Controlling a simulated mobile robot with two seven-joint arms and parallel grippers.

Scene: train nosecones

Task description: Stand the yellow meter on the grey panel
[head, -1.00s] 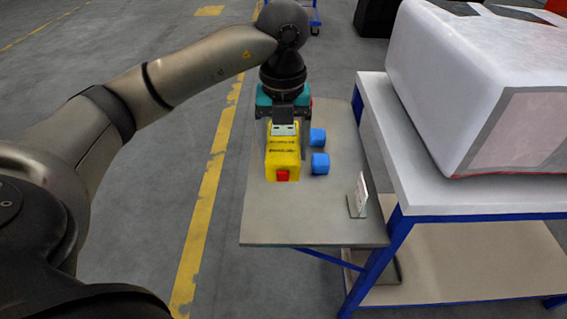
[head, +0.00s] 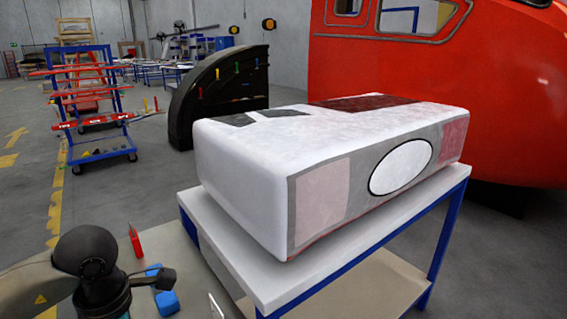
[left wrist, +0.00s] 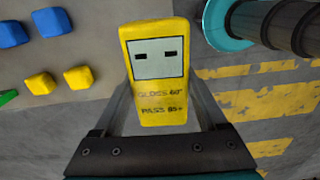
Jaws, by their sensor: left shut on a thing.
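The yellow meter (left wrist: 158,30) shows in the left wrist view, with a pale label, two dark slots and printed text. My left gripper (left wrist: 160,100) is shut on it, one finger at each side. In the head view only the dark wrist and teal gripper body show at bottom left; the fingers and meter are out of frame. A large white block stands there on a white-topped table, with a grey front face (head: 365,140) bearing pinkish patches and a white oval. I cannot tell whether this is the grey panel. My right gripper is not in view.
Blue blocks (head: 166,302) and a red upright piece (head: 135,241) are near my left wrist. Yellow blocks (left wrist: 78,77) also lie on the grey bench top (left wrist: 80,108). The white table (head: 250,275) has a blue frame. A red train nose (head: 510,110) stands behind.

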